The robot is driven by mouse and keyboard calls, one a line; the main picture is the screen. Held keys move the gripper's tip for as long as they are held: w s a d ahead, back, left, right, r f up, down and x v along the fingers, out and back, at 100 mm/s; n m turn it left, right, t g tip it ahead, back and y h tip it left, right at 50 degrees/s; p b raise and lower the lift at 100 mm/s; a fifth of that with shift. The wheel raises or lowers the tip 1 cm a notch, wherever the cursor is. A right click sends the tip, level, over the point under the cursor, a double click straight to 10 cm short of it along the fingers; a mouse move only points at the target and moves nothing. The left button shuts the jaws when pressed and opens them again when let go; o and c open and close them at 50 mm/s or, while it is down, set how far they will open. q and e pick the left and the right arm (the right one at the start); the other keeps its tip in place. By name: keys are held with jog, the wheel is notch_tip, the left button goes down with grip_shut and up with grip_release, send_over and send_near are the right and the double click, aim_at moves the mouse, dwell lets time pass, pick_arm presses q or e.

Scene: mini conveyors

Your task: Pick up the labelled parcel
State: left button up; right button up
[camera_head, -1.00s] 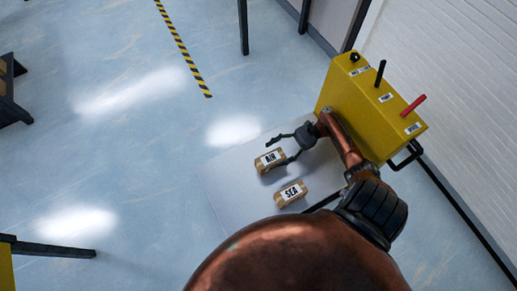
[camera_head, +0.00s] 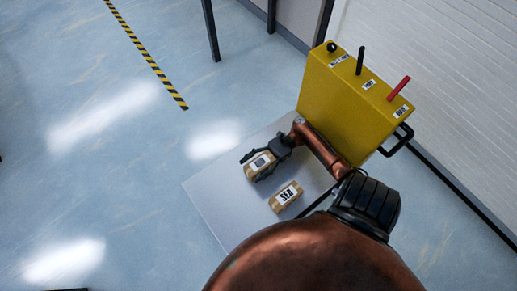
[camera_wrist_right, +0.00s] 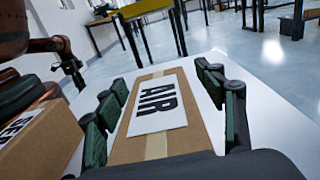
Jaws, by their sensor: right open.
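A brown cardboard parcel labelled AIR (camera_head: 254,171) lies on a pale grey tabletop (camera_head: 222,203). My right gripper (camera_head: 258,163) is at this parcel with its fingers spread. In the right wrist view the AIR parcel (camera_wrist_right: 185,140) lies between the open dark green finger pads, with a gap visible on the right side. A second parcel labelled SEA (camera_head: 286,196) lies beside it, nearer to me; it also shows at the left edge of the right wrist view (camera_wrist_right: 30,140).
A yellow control box (camera_head: 345,110) with levers and a black handle stands at the table's right end, close to my right arm. A white wall is behind it. Tabletop left of the parcels is clear. A yellow-black stripe (camera_head: 150,60) marks the floor.

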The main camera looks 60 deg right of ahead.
jog(key=shift+a, duration=0.1)
jog(key=c, duration=1.4)
jog(key=shift+c, duration=0.6)
jog(key=shift+r, duration=0.15)
